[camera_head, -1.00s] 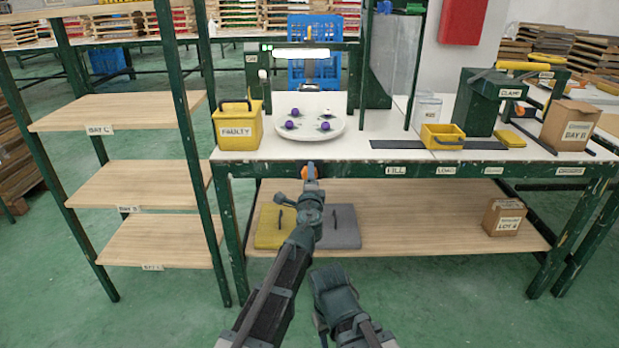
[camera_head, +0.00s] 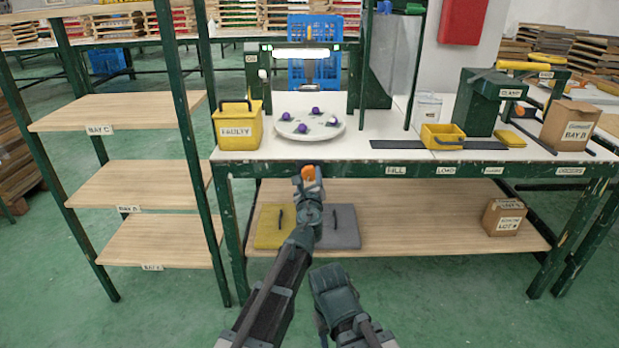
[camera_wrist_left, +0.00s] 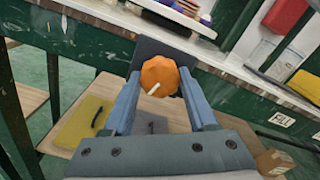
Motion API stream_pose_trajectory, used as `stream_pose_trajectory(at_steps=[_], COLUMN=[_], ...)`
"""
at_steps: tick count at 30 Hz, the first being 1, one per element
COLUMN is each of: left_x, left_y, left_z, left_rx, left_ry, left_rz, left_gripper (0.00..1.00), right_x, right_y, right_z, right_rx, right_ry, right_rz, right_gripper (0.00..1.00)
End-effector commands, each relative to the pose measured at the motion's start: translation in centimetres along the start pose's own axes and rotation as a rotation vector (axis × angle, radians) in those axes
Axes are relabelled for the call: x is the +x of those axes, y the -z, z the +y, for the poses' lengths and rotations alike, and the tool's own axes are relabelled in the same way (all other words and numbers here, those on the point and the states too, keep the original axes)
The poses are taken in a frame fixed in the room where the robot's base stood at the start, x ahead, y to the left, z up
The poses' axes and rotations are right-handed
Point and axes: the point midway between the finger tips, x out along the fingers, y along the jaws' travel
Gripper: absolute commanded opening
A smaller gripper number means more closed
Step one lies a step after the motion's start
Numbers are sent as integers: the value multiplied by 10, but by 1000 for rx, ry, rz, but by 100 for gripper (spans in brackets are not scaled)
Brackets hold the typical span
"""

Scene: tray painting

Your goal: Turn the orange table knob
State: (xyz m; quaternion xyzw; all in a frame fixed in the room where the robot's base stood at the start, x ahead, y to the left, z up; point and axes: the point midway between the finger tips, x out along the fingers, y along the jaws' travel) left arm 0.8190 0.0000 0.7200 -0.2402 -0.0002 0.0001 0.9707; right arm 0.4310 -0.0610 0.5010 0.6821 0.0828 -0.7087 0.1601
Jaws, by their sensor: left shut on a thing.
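The orange table knob (camera_head: 308,173) sits on the front edge of the workbench, below the round tray. My left gripper (camera_head: 307,178) is at the knob, with its jaws shut on it. In the left wrist view the knob (camera_wrist_left: 160,76) is between the two blue-grey fingers (camera_wrist_left: 159,92), and a white mark on its face slants up to the right. The round white tray (camera_head: 337,131) on the bench carries several purple pieces. My right gripper (camera_head: 333,284) hangs low in front of the bench, apart from everything; its fingers cannot be made out clearly.
A yellow FAULTY bin (camera_head: 237,126) stands left of the tray. A small yellow box (camera_head: 442,137) and a dark strip lie to the right. A yellow panel (camera_head: 270,232) and a grey panel (camera_head: 343,229) lie on the shelf below. Shelving stands at left.

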Motion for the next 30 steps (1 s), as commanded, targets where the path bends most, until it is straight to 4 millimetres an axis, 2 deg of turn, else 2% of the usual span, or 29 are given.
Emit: stream_pose_trajectory(at_steps=[30], left_x=[-2], left_y=[0], left_z=[0], left_rx=[950], left_ry=[1], left_rz=[1], left_gripper=[2], right_x=[0], right_y=[0], right_z=[0], right_rx=[0], right_ry=[0], right_rz=[0], right_gripper=[50])
